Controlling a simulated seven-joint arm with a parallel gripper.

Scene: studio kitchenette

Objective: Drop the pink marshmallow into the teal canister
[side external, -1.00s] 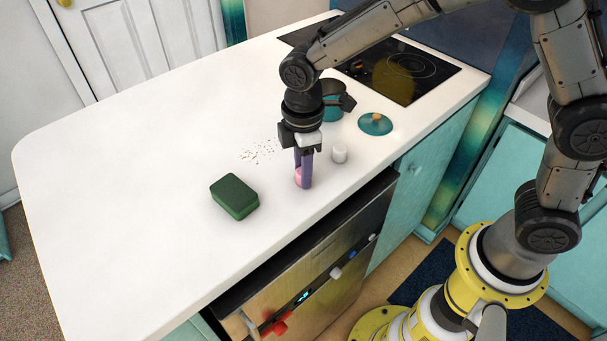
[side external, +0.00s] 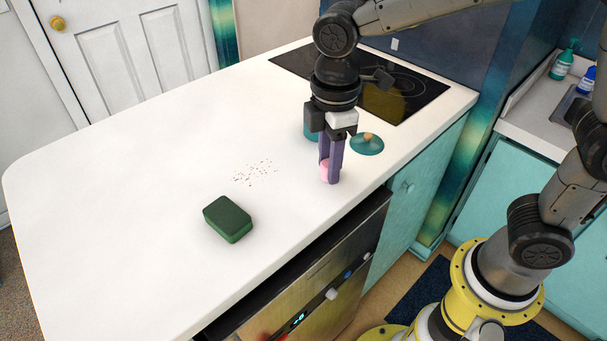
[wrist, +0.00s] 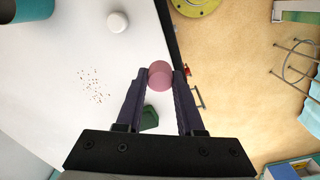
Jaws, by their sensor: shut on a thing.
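The pink marshmallow (side external: 325,172) is between the fingers of my gripper (side external: 331,179), which points down above the counter. The wrist view also shows the marshmallow (wrist: 160,75) pinched at the fingertips of my gripper (wrist: 165,78). The teal canister (side external: 310,130) stands on the counter behind my gripper, mostly hidden by it in the side view. Part of the canister (wrist: 33,8) shows at the top left corner of the wrist view. The marshmallow is apart from the canister.
A teal lid with a knob (side external: 367,145) lies right of my gripper, near the cooktop (side external: 400,90). A white round piece (wrist: 117,22) shows in the wrist view. A green sponge (side external: 228,219) and crumbs (side external: 255,173) lie left. The counter's left side is clear.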

